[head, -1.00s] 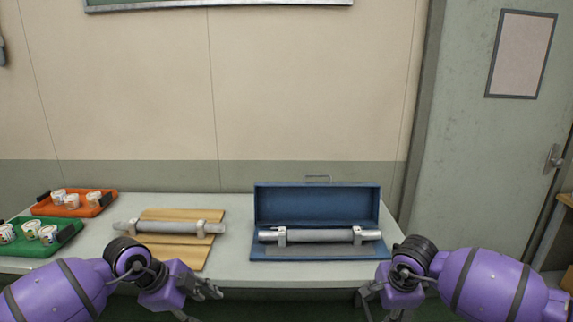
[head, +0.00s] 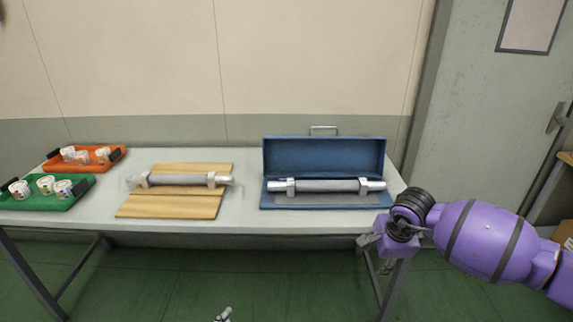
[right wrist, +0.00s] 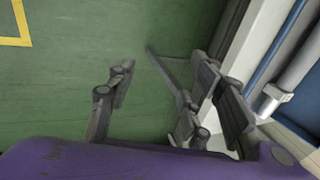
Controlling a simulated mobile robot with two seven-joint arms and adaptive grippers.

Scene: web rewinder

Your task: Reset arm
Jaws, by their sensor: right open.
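My right gripper (head: 372,246) is at the front right corner of the table in the head view, empty. In the right wrist view its fingers (right wrist: 165,78) are spread apart with green floor between them. Of my left gripper only a small grey tip (head: 223,315) shows at the bottom edge of the head view; the rest is out of frame. A grey roller (head: 325,185) with silver ends lies across two light supports in an open blue case (head: 323,154). Another grey roller (head: 182,180) lies on two supports on a wooden board (head: 172,208).
The table (head: 245,215) carries an orange tray (head: 112,161) and a green tray (head: 50,203) of small white cups at its left. Bare tabletop lies between board and case. A grey door (head: 500,110) stands at the right.

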